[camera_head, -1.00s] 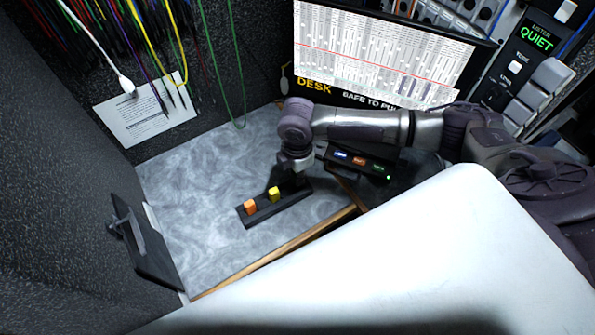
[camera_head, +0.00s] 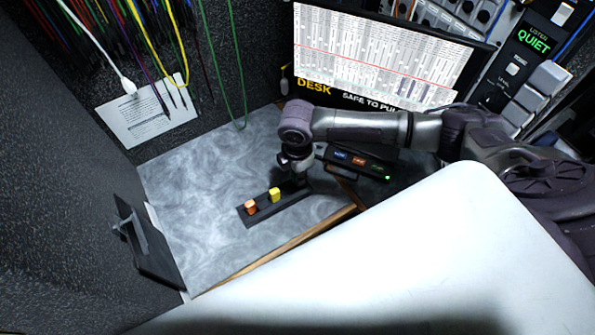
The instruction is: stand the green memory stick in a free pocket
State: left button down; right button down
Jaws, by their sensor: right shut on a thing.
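A long black pocket holder (camera_head: 262,210) lies on the grey mottled worktop. An orange memory stick (camera_head: 251,207) stands in its near left end, and a yellow memory stick (camera_head: 274,195) stands farther along it. My right gripper (camera_head: 293,183) points down over the far right end of the holder and is shut. What it grips is hidden by the gripper and wrist. No green memory stick shows clearly; one in the jaws would be hidden from here. My left gripper is not in view.
A black box with lit labels (camera_head: 358,161) is right of the gripper, behind a wooden edge (camera_head: 290,244). A monitor (camera_head: 385,55) stands at the back. Cables hang over a paper sheet (camera_head: 142,118). The worktop left of the holder (camera_head: 195,190) is clear.

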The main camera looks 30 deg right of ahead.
jog(key=shift+f+b, duration=0.65)
jog(key=shift+f, duration=1.1)
jog(key=c, duration=1)
grip_release()
notch_tip(320, 180, up, 12)
jog(key=shift+r, duration=0.1)
jog(key=shift+s+a, duration=0.1)
